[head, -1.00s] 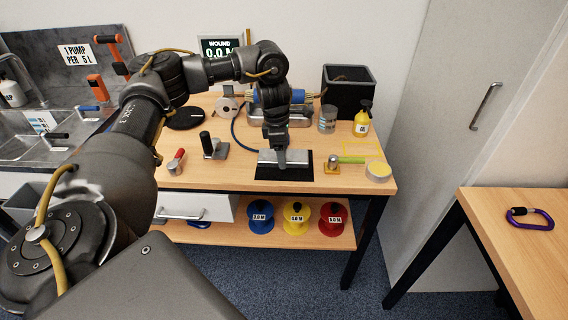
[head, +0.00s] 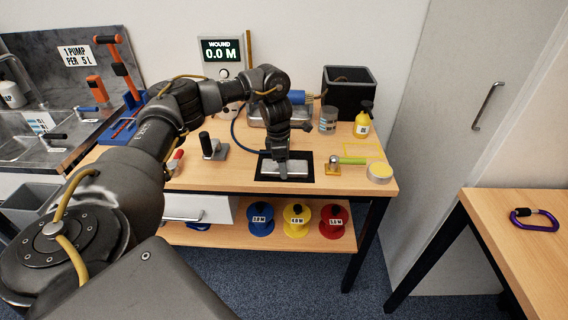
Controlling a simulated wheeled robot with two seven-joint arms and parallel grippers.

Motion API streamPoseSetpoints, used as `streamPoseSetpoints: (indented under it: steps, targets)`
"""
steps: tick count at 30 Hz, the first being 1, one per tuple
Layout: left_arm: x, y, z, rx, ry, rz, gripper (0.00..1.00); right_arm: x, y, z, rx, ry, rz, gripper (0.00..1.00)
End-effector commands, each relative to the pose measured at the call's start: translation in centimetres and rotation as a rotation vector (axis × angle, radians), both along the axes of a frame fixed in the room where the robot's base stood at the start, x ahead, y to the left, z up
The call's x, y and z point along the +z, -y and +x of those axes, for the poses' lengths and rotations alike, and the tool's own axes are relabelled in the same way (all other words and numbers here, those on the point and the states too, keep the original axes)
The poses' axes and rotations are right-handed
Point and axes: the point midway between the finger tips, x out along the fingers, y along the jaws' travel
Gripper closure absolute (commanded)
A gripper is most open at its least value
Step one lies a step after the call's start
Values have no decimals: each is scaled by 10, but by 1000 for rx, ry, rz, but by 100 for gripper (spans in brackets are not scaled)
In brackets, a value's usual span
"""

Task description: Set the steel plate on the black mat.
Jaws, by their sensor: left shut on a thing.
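The black mat (head: 304,178) lies flat on the wooden workbench, near its front edge. The steel plate (head: 293,172) is a grey rectangular slab over the mat, inside its outline, with black mat showing around it. My left gripper (head: 282,171) points down and is shut on the plate. The plate looks level and very low over the mat; I cannot tell whether it fully rests on it. My right gripper is not in view.
A black bin (head: 348,93) and a yellow bottle (head: 362,124) are behind. A grey cabinet rises at right.

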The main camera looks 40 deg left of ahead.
Motion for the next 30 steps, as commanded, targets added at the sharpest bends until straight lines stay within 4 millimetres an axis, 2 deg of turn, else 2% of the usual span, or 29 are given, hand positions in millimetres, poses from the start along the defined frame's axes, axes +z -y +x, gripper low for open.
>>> streamPoseSetpoints:
  steps: [7,8,12,20,23,26,30]
  targets:
    - [-2,1,1,0,3,-2,99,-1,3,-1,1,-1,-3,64]
    - [-2,0,0,0,0,0,33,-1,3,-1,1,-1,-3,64]
    - [-2,0,0,0,0,0,15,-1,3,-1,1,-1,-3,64]
    - [-1,0,0,0,0,0,15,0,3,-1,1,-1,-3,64]
    - [5,0,0,-1,1,0,15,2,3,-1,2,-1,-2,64]
    - [19,-2,0,-1,4,1,15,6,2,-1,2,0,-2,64]
    - [49,-4,-2,-2,5,2,15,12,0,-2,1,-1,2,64]
